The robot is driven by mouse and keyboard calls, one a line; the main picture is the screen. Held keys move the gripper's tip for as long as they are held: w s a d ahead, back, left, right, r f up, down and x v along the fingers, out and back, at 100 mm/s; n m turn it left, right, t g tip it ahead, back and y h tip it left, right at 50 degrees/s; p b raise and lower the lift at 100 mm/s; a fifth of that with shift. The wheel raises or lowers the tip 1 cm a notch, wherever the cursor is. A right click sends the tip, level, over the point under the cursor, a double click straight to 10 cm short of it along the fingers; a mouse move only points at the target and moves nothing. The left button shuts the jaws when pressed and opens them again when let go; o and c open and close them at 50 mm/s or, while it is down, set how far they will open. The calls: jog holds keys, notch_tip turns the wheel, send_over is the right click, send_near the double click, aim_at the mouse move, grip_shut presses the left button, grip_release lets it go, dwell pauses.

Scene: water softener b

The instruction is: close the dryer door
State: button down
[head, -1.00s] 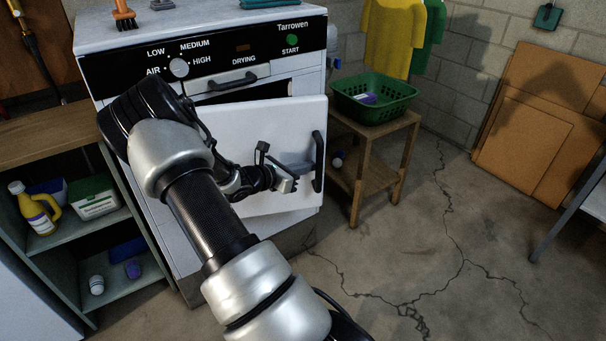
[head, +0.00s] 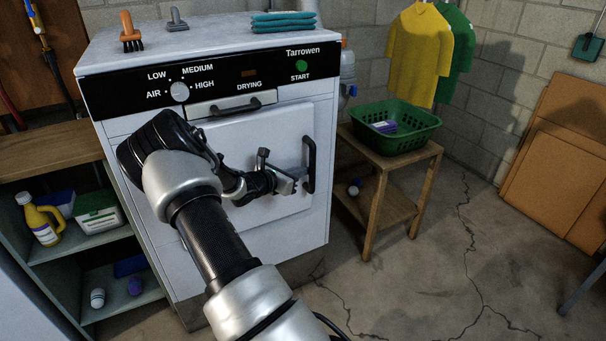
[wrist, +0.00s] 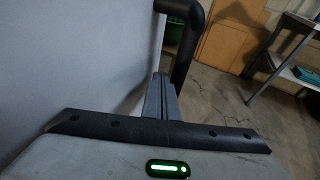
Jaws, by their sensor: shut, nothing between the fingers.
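The white dryer (head: 265,235) stands in the middle of the head view with its black control panel on top. Its white door (head: 240,140) lies flush or nearly flush with the dryer front; any small gap cannot be told. The black door handle (head: 309,165) is on the door's right side. My gripper (head: 296,182) is shut and empty, just left of the handle and close against the door face. In the wrist view my gripper's fingers (wrist: 159,98) are together beside the door surface (wrist: 75,60), with the dark handle (wrist: 188,45) just beyond.
A wooden stand (head: 425,150) with a green basket (head: 375,136) is close to the dryer's right. A shelf unit (head: 70,245) with bottles stands at the left. A brush (head: 130,35) and folded cloths (head: 283,21) lie on the dryer.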

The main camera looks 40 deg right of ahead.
jog(key=shift+a, duration=0.15)
jog(key=p+v, duration=0.3)
jog(key=v, duration=1.4)
jog(key=shift+p, duration=0.35)
